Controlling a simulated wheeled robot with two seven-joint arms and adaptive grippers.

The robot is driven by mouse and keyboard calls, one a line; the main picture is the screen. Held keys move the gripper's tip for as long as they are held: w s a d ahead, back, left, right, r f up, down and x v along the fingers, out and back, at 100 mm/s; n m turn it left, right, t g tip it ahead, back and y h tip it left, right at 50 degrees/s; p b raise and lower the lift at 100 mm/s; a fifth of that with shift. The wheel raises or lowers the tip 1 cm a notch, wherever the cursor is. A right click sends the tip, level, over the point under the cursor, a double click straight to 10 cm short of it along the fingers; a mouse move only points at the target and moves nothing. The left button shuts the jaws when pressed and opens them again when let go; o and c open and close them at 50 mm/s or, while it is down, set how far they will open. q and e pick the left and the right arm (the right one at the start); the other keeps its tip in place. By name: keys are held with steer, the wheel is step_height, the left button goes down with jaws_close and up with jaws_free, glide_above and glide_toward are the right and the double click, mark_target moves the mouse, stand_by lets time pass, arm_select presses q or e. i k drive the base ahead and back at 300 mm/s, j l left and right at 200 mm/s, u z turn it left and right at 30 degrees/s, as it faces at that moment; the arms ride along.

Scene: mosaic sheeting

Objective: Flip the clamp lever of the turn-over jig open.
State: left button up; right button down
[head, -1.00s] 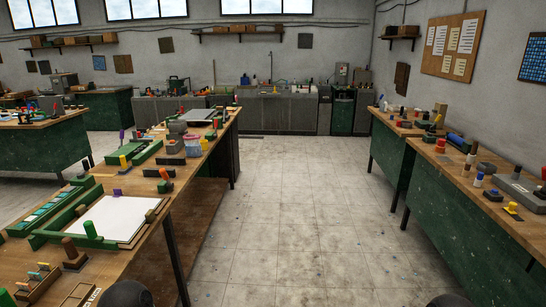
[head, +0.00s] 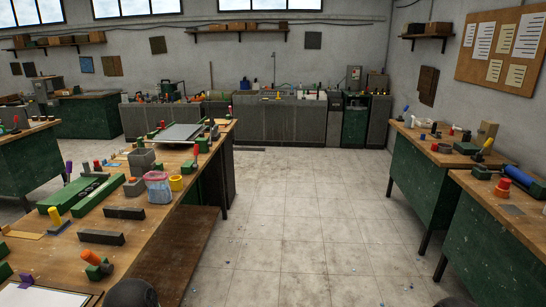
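On the long wooden bench at left, a flat grey plate in a green frame (head: 178,133) lies near the far end and may be the turn-over jig. A red-handled lever (head: 195,156) stands upright on a small green base at its near right side. I cannot tell from here which lever is the jig's clamp. Neither of my grippers is in view; only dark rounded parts of mine show at the bottom edge.
The tiled aisle (head: 300,220) is clear. Green benches with tools stand at right; a counter (head: 275,120) lines the back wall.

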mark_target(196, 147)
steer(key=i+u, duration=0.2)
steer(key=i, duration=0.3)
steer(key=i+l+u, duration=0.25)
steer(key=i, duration=0.2)
steer(key=i+l+u, duration=0.2)
steer(key=i, duration=0.3)
steer(key=i+l+u, duration=0.25)
steer(key=i, duration=0.2)
steer(key=i+l+u, duration=0.95)
steer(key=l, duration=0.2)
steer(key=l+u, duration=0.25)
steer(key=i+l+u, duration=0.1)
steer(key=l+u, duration=0.15)
steer(key=l, duration=0.25)
